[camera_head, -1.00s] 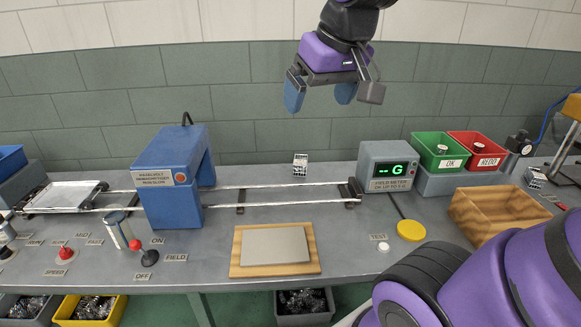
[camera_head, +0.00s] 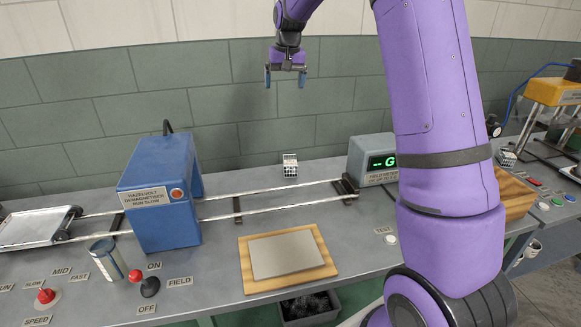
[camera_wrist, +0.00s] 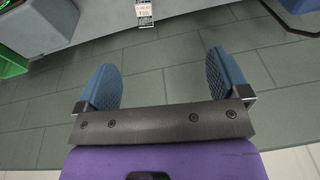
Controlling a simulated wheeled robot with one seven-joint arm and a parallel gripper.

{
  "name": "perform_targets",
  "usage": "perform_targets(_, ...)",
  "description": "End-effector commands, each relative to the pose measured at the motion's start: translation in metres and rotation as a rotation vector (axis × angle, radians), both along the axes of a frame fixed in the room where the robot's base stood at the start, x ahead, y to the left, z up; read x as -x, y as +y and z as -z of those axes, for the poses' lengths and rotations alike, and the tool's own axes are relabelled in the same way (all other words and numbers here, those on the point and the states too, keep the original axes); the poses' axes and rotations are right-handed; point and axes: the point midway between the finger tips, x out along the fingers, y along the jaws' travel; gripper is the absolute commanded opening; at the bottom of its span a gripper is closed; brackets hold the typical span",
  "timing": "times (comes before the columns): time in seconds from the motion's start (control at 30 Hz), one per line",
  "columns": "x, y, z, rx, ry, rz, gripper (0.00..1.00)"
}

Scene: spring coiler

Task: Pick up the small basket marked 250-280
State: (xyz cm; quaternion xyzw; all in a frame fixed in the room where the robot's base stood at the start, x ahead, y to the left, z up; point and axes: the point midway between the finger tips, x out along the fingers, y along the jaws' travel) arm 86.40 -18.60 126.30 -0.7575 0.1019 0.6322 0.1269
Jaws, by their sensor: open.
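A small pale wire basket (camera_head: 290,165) stands on the bench behind the rails, near the wall. It also shows at the top edge of the wrist view (camera_wrist: 145,12), with a pale label too small to read. A second small basket (camera_head: 506,157) stands at the right, past my arm; its marking cannot be read either. My gripper (camera_head: 285,79) hangs in the air in front of the wall, well above the first basket in the head view. Its blue fingers are apart, with nothing between them (camera_wrist: 163,85).
The blue demagnetiser (camera_head: 158,195) straddles the rails (camera_head: 270,205) left of the basket. The field meter (camera_head: 370,160) stands to its right. A wooden board with a grey plate (camera_head: 288,256) lies in front. My arm hides the bins and part of the wooden tray (camera_head: 513,195).

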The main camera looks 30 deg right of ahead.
Motion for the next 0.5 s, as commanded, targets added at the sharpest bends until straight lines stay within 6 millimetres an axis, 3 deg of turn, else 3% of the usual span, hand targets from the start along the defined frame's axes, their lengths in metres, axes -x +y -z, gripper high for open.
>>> perform_targets(0.03, -0.017, -0.009, 0.019, -0.001, 0.016, 0.013, 0.94)
perform_targets(0.2, -0.064, -0.033, 0.076, -0.005, 0.057, 0.051, 0.94)
perform_targets(0.5, -0.124, -0.076, 0.196, -0.006, 0.128, 0.108, 0.94)
